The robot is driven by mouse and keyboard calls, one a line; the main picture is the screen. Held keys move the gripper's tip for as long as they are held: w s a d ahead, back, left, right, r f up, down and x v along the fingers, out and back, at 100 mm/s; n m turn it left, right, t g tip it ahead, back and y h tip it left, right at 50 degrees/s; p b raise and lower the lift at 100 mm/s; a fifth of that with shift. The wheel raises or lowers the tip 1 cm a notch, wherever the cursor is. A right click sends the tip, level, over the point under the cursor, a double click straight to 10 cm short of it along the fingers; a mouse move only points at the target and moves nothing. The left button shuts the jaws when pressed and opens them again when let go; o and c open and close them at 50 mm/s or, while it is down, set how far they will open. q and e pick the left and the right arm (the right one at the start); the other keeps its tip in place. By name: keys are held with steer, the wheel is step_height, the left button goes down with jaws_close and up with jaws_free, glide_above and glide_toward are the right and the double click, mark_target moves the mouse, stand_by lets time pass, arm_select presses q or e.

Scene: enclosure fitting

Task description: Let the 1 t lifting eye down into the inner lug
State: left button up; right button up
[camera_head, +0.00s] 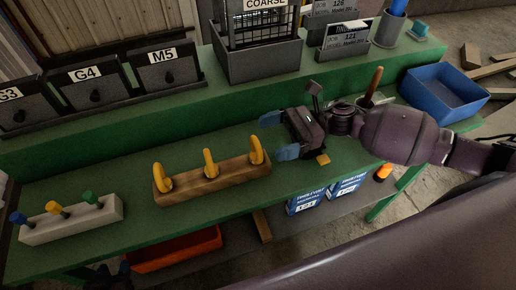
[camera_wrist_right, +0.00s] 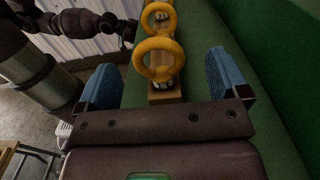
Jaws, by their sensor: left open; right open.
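Several yellow lifting eyes stand upright in a row on a wooden block (camera_head: 210,183) on the green bench: a left one (camera_head: 162,178), a middle one (camera_head: 210,162) and a right one (camera_head: 256,150). I cannot read which is the 1 t eye, and I cannot make out the inner lug. My right gripper (camera_head: 279,137) is open and empty, just right of the right eye. In the right wrist view the nearest eye (camera_wrist_right: 158,60) is ahead, between the blue fingertips and apart from them. My left gripper (camera_head: 112,275) is small and dark at the bottom left, partly cut off.
A pale block (camera_head: 72,222) with blue, yellow and green knobs lies left on the bench. Blue-labelled boxes (camera_head: 305,203) and an orange tray (camera_head: 180,250) are lower down. Drawers (camera_head: 95,85) and a grey bin (camera_head: 258,60) stand behind. A blue bin (camera_head: 445,92) is at right.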

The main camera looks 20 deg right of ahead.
mark_target(252, 156)
steer(key=shift+a+r, duration=0.2)
steer(key=shift+a, duration=0.75)
steer(key=a, duration=0.1)
steer(key=a+p, duration=0.2)
steer(key=a, duration=0.1)
steer(key=shift+s+r, duration=0.2)
steer(key=shift+s, duration=0.15)
steer(key=shift+a+f, duration=0.1)
steer(key=shift+a, duration=0.35)
steer(key=c, duration=1.1)
